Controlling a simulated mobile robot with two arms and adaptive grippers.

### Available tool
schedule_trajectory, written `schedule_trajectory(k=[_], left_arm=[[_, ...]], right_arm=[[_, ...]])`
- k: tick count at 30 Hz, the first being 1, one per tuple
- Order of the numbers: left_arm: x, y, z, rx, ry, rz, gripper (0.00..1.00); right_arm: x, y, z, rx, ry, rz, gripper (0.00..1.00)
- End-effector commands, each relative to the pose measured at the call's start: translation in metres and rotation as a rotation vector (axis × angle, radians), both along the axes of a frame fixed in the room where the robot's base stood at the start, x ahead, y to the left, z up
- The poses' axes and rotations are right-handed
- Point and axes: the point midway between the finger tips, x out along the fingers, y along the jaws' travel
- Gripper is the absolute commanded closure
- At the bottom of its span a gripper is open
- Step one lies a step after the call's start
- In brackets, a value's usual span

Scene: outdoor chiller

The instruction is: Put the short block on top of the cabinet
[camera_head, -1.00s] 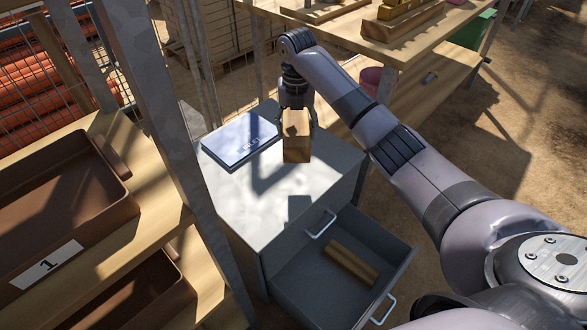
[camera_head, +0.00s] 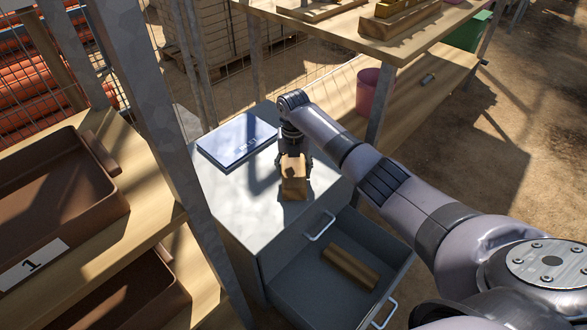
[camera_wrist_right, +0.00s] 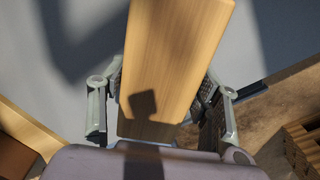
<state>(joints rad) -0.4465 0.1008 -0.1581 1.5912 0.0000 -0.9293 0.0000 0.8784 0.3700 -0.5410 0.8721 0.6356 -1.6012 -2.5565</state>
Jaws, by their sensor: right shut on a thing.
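The short wooden block (camera_head: 294,188) is held by my right gripper (camera_head: 294,168), whose fingers close on its two sides. In the right wrist view the block (camera_wrist_right: 175,60) fills the space between the fingers. The block is over the top of the grey cabinet (camera_head: 236,203), with its lower end at or very close to the surface; I cannot tell whether it touches. The cabinet's drawer (camera_head: 290,278) is pulled open, and a longer wooden block (camera_head: 350,266) lies in it. My left gripper is out of view.
A blue and white folder (camera_head: 237,140) lies on the cabinet top behind the block. A metal post (camera_head: 165,130) and a shelf with brown trays (camera_head: 50,200) stand at left. A wooden table (camera_head: 330,35) and a pink bucket (camera_head: 372,92) are at the back right.

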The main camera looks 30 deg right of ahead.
Motion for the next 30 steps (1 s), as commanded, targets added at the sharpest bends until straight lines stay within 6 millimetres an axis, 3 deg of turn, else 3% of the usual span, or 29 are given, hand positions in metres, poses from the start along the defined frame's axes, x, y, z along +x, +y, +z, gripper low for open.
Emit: schedule_trajectory(k=[9,10,18,30], left_arm=[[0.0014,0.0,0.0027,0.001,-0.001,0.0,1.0],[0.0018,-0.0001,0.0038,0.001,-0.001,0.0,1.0],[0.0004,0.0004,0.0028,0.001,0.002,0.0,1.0],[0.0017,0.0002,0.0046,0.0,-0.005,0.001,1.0]], right_arm=[[0.0007,0.0002,-0.002,0.0,-0.001,0.0,0.82],[0.0002,0.0002,-0.0024,0.001,0.0,0.0,0.41],[0.0001,0.0002,-0.0021,0.0,0.0,0.0,0.23],[0.0002,0.0,0.0021,0.0,0.0,0.0,0.22]])
